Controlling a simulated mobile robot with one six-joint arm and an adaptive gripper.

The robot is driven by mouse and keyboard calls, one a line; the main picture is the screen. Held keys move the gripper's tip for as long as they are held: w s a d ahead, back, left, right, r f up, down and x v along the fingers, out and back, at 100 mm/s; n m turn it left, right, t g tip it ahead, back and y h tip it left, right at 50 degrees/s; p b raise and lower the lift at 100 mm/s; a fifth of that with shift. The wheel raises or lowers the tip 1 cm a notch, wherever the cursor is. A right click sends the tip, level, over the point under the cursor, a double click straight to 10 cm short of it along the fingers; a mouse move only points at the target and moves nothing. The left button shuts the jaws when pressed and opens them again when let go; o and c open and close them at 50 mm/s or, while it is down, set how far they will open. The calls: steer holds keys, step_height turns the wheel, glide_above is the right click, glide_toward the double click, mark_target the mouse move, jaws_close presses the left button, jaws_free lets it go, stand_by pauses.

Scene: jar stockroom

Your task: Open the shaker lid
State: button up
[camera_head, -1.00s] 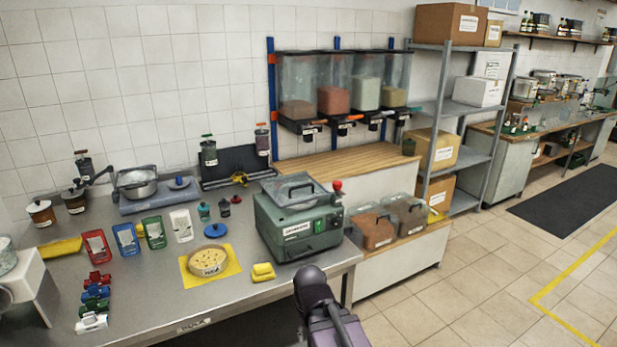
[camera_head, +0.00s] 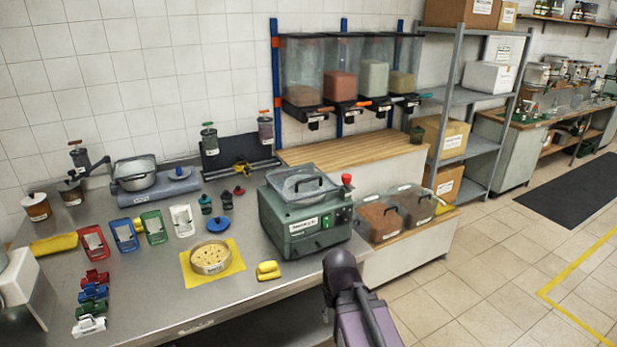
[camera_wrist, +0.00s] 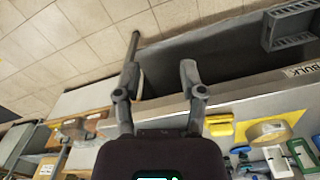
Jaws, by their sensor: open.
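A green boxy machine (camera_head: 305,226) stands at the right end of the steel table, with a red knob (camera_head: 347,180) at its right corner. I take it for the shaker, but its front label is too small to read. Its clear lid (camera_head: 298,184) with a dark handle lies over the top and looks shut. My gripper (camera_wrist: 160,75) shows in the wrist view with two fingers spread and nothing between them. It points at the floor and the table's front edge, apart from the lid. In the head view my arm is at the bottom, in front of the table; the fingers are hidden.
A yellow sponge (camera_head: 268,270) and a round sieve-like dish (camera_head: 211,258) on a yellow mat lie left of the machine. Lidded bins (camera_head: 384,222) stand on a low bench at its right. Clear dispensers (camera_head: 342,80) hang behind. The floor (camera_head: 480,285) at right is clear.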

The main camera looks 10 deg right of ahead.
mark_target(310, 179)
steer(key=w+r+m+p, duration=0.5)
steer(key=w+r+p, duration=0.5)
steer(key=w, duration=0.4)
steer(key=w+d+r+m+t+p, duration=0.1)
steer(key=w+r+m+p, duration=0.3)
steer(key=w+r+p, duration=0.6)
steer(key=w+r+m+t+p, duration=0.1)
steer(key=w+r+m+p, duration=0.4)
steer(key=w+r+p, duration=0.5)
steer(key=w, duration=0.8)
steer(key=shift+w+d+r+m+y, duration=0.3)
steer(key=shift+d+r, duration=0.1)
steer(key=shift+f, duration=0.15)
steer(key=f+b, duration=0.4)
steer(key=w+f+b, duration=0.1)
steer(key=f+b, duration=0.3)
steer(key=w+f+b, duration=0.1)
steer(key=f+b, duration=0.4)
steer(key=shift+w+a+f, duration=0.1)
steer(key=shift+w+a, duration=0.15)
steer(key=shift+a, duration=0.15)
jaws_close()
